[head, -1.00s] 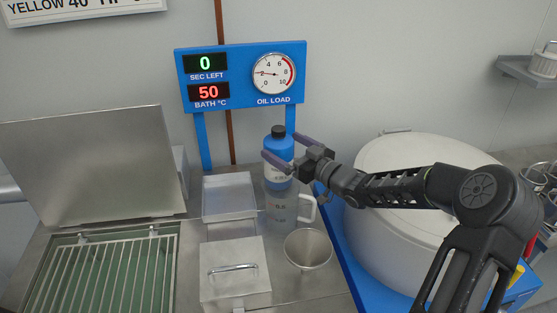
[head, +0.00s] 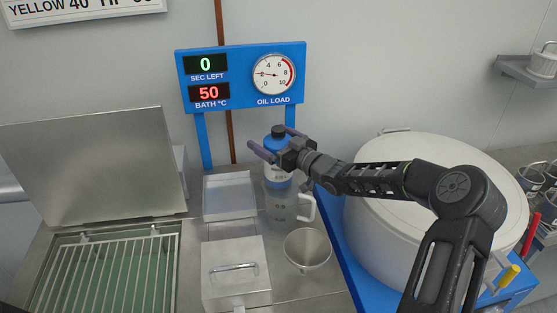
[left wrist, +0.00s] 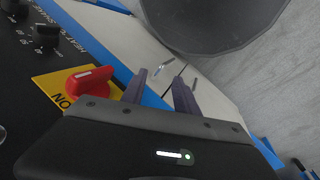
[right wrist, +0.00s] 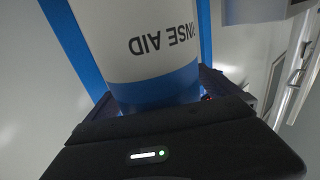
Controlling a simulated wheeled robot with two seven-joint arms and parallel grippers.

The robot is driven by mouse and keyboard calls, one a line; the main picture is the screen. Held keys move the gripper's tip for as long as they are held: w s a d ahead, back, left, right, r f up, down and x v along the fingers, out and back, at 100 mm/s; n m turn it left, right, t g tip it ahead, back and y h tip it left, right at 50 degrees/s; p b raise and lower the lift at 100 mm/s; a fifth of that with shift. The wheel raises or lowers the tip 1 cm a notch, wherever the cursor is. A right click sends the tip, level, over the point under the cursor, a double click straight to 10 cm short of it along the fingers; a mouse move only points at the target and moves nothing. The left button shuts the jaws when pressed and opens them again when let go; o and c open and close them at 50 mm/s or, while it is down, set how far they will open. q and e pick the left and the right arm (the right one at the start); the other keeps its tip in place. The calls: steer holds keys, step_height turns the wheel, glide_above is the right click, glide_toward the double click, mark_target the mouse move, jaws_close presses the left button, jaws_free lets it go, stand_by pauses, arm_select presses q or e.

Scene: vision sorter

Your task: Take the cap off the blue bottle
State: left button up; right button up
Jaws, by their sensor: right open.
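The blue bottle (head: 277,150) stands upright behind the clear jug (head: 283,208), with a dark cap (head: 278,131) on its top. My right gripper (head: 269,136) is open, its purple fingers on either side of the bottle's upper part, just below or at cap height. I cannot tell whether they touch it. In the right wrist view the bottle's white label (right wrist: 150,40) reads "RINSE AID" upside down; the cap is not visible there. My left gripper (left wrist: 158,90) is open and empty above a control panel with a red knob (left wrist: 90,82).
A metal cup (head: 307,249) and a lidded steel box (head: 235,280) stand in front of the jug. A shallow tray (head: 230,193) lies left of the bottle. A large white drum (head: 400,235) stands right, under my right arm. A blue display board (head: 243,75) rises behind.

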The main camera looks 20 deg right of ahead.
mark_target(275, 128)
steer(key=shift+c, duration=0.2)
steer(key=c, duration=2)
steer(key=shift+r, duration=0.15)
steer(key=shift+c, duration=0.4)
steer(key=shift+r, duration=0.1)
steer(key=shift+r+p, duration=1)
steer(key=shift+r, duration=0.55)
steer(key=shift+d+r, duration=0.1)
steer(key=shift+r, duration=0.2)
steer(key=p+v, duration=0.3)
steer(key=v, duration=1.5)
steer(key=shift+f, duration=0.3)
